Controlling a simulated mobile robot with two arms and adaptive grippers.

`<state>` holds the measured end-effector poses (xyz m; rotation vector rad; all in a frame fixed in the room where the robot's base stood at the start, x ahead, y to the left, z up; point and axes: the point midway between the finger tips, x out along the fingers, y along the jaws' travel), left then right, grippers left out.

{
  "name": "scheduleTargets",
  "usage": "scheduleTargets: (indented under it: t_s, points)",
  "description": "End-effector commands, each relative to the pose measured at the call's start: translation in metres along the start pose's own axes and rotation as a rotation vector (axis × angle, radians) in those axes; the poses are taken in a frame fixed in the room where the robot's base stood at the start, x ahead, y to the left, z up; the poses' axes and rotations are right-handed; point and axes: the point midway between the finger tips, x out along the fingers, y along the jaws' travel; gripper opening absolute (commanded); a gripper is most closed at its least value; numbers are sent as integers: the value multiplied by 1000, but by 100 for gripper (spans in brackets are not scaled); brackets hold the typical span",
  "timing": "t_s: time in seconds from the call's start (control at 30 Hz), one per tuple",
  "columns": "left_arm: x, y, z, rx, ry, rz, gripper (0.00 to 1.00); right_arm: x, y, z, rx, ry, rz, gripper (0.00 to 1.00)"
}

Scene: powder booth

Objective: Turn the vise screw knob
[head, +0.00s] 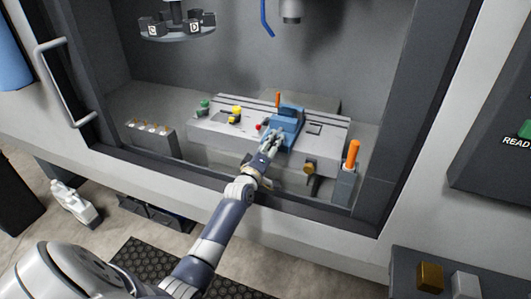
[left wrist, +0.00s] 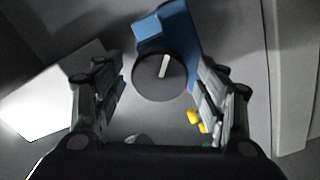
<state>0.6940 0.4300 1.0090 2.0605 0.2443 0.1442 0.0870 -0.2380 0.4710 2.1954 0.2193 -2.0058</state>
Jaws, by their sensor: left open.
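The blue vise (head: 286,126) sits on the grey machine table inside the booth, and its blue body also shows in the left wrist view (left wrist: 178,27). Its screw knob (left wrist: 152,88) is a dark round disc with a white bar mark, which points up and slightly right. My left gripper (head: 272,140) is open at the near side of the vise. In the left wrist view the knob lies between the two spread fingers, with gaps on both sides. The gripper hides the knob in the head view. My right gripper is not in view.
The machine table (head: 215,133) carries green, yellow and red small parts left of the vise. An orange-handled tool (head: 352,154) stands in a holder at right. A tool rack (head: 152,138) is at left. A tool carousel (head: 178,30) hangs above. The booth's front sill (head: 200,172) runs below my arm.

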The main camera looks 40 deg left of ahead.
Motion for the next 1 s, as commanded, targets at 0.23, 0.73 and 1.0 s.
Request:
scheduleTargets:
  t_s: [0.23,0.73,1.0]
  points:
    - [-31,-1,1,-2,-1,-2,66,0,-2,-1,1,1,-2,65]
    - [-110,-1,1,1,-1,-2,66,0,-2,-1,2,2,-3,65]
    - [-118,0,0,1,-1,-1,66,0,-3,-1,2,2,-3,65]
